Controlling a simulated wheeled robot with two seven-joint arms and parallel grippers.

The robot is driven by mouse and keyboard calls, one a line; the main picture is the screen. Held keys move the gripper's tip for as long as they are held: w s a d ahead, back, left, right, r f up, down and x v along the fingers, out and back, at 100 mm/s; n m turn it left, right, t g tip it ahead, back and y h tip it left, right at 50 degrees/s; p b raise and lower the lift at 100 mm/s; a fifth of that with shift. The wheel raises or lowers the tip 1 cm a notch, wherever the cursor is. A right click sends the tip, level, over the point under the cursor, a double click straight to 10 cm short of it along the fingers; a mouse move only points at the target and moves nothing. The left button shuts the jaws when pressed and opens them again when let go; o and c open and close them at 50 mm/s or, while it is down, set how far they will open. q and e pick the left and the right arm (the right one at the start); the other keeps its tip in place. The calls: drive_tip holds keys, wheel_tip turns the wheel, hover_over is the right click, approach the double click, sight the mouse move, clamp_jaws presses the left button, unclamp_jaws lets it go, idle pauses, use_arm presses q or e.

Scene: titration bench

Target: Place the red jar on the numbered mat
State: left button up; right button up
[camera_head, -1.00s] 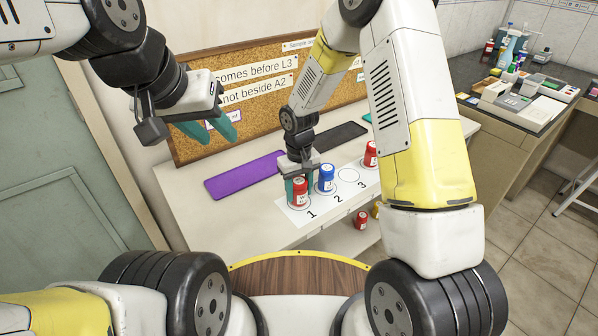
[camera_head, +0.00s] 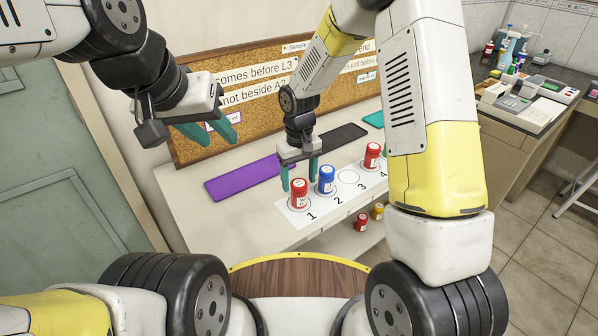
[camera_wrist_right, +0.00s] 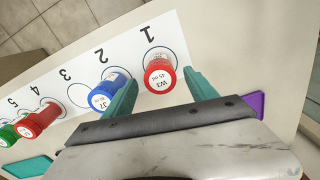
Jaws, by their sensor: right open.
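A red jar (camera_head: 299,193) with a white-topped lid stands upright on circle 1 of the white numbered mat (camera_head: 291,215). In the right wrist view its lid (camera_wrist_right: 160,76) reads W3, 45 mL. My right gripper (camera_head: 299,178) is open just above and behind this jar. In the wrist view its fingertips (camera_wrist_right: 161,90) are spread to either side of the lid, with gaps visible. A blue jar (camera_head: 326,180) stands on circle 2, close to one finger. Circle 3 is empty. Another red jar (camera_head: 372,155) stands on circle 4. My left gripper (camera_head: 210,130) is open and empty, up at the left.
A green-lidded jar (camera_wrist_right: 8,134) is at circle 5. Purple (camera_head: 243,177) and dark (camera_head: 342,137) mats lie behind. A red jar (camera_head: 361,222) and a yellow jar (camera_head: 377,211) are on a lower shelf. A corkboard (camera_head: 250,110) stands behind the bench.

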wheel_tip(320, 180, up, 7)
drive_tip(key=shift+f, duration=0.2)
drive_tip(key=s+d+r+m+t+y, duration=0.1)
drive_tip(key=s+d+r+t, duration=0.1)
drive_tip(key=s+d+r, duration=0.45)
drive_tip(key=s+d+r+m+t, duration=0.1)
drive_tip(key=d+r, duration=0.2)
drive_tip(key=r, duration=0.6)
drive_tip(key=s+d+r+m+t, duration=0.1)
drive_tip(key=s+d+r, duration=0.1)
drive_tip(key=s, duration=0.4)
drive_tip(key=s+d+r+m+t+y, duration=0.1)
drive_tip(key=s+d+r+t, duration=0.1)
drive_tip(key=s, duration=0.4)
drive_tip(key=shift+d+r+m, duration=0.35)
drive_tip(key=shift+r+m, duration=0.05)
drive_tip(key=shift+r, duration=0.1)
